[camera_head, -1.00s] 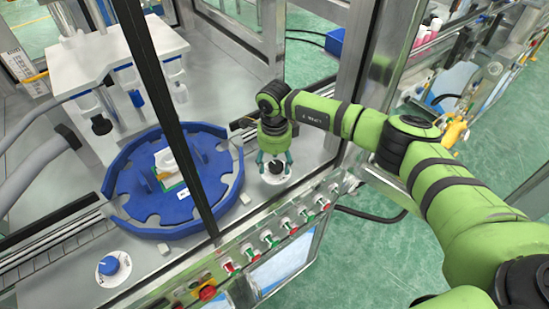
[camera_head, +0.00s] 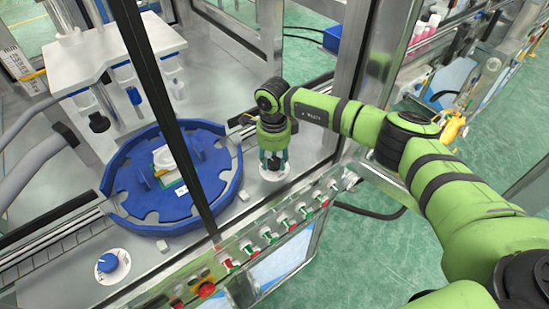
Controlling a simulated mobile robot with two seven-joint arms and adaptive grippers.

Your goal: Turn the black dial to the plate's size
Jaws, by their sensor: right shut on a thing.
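The black dial (camera_head: 273,164) sits on a round white scale disc (camera_head: 270,175) on the machine deck, right of the blue rotary table. My right gripper (camera_head: 273,160) points straight down over it and is shut on the dial, its fingers on either side. The fingers hide most of the dial, and I cannot read the scale marks. A small plate (camera_head: 169,179), green and yellow with a white piece on it, lies in the middle of the blue rotary table (camera_head: 140,226). Its size marking is too small to read. My left gripper is not in view.
A blue knob (camera_head: 108,262) on a white disc stands at the front left. A dark frame post (camera_head: 172,120) crosses before the rotary table. A row of red and green buttons (camera_head: 270,237) runs along the front edge. A white press head (camera_head: 115,65) stands behind.

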